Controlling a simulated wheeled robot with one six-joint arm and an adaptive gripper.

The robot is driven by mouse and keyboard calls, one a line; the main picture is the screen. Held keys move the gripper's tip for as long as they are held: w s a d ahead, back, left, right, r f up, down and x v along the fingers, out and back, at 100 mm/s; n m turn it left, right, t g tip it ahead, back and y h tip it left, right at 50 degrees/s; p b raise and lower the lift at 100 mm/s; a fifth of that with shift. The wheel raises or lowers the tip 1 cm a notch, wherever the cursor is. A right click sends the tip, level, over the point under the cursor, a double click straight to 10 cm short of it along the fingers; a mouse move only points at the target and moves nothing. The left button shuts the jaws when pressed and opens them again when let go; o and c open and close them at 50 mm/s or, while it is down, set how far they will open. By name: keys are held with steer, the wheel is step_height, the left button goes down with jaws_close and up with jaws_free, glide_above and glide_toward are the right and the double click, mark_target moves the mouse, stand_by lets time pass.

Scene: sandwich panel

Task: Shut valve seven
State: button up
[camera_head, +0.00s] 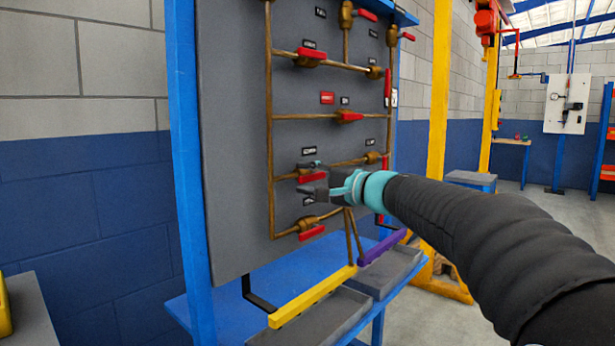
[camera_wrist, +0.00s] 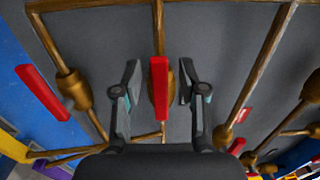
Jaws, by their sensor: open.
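My gripper (camera_head: 309,177) is at the lower middle of the grey panel, in front of a valve with a red lever handle (camera_head: 316,177). In the wrist view my gripper (camera_wrist: 160,72) is open, with one finger on each side of this red handle (camera_wrist: 159,98). A gap shows on both sides, and I see no finger touching it. The handle lies in line with its brass pipe (camera_wrist: 158,22). The valve body is mostly hidden behind the handle. The labels are too small to read, so I cannot tell which valve is seven.
Other red-handled valves sit close by: one below (camera_head: 312,233), one above (camera_head: 350,116), and one at the wrist view's left (camera_wrist: 42,92). Brass pipes (camera_head: 271,120) cross the panel (camera_head: 230,150). A yellow bar (camera_head: 312,297) and grey trays (camera_head: 330,318) are below.

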steer(key=shift+w+a, duration=0.1)
steer(key=shift+a, duration=0.05)
jaws_close()
steer(key=shift+f+b, duration=0.15)
steer(key=shift+b, duration=0.15)
